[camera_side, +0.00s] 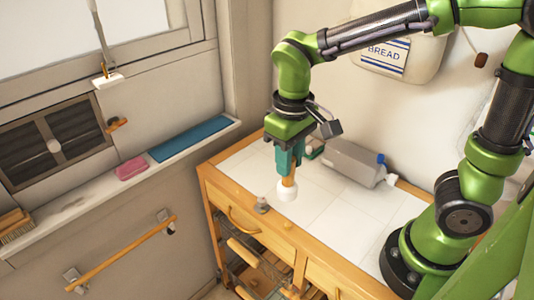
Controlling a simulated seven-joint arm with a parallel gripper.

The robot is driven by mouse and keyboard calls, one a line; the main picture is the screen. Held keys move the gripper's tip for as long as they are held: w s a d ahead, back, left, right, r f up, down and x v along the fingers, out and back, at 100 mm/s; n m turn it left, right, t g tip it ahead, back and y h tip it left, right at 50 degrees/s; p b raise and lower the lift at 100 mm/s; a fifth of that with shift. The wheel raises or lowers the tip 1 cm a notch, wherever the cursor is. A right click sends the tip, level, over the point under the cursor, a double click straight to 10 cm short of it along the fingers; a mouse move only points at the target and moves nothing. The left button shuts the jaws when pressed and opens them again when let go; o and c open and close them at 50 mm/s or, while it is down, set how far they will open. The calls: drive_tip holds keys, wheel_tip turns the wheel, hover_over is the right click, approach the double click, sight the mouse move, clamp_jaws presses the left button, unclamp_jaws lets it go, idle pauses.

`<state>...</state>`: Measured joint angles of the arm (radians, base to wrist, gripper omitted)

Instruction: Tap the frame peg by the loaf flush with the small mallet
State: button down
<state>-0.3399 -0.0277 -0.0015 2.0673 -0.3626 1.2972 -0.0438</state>
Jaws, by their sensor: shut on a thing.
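My gripper (288,171) points down over the white tiled top of the wooden cabinet and is shut on the small mallet's wooden handle. The mallet's white head (287,190) hangs below the fingers, low over the tiles; I cannot tell if it touches them. A small orange knob or peg (288,225) stands at the cabinet's front edge, to the front of the mallet head. I cannot tell for sure whether it is the frame peg. No loaf is clearly visible; a bag or bin marked BREAD (388,50) is on the wall behind.
A grey container with a blue cap (352,163) lies on the cabinet top behind the mallet. A small grey object (262,204) sits at the front edge, left of the mallet. A ledge with a pink block (131,168) and a blue slab (189,138) runs along the left wall.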

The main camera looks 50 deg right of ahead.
sight(291, 185)
drive_tip(key=shift+s+d+f, duration=0.1)
drive_tip(key=shift+s+f, duration=0.25)
drive_tip(key=shift+f, duration=2.7)
drive_tip(key=shift+f, duration=0.1)
drive_tip(key=shift+f, duration=0.2)
drive_tip(key=shift+r, duration=0.95)
drive_tip(key=shift+f, duration=0.1)
drive_tip(key=shift+f, duration=1)
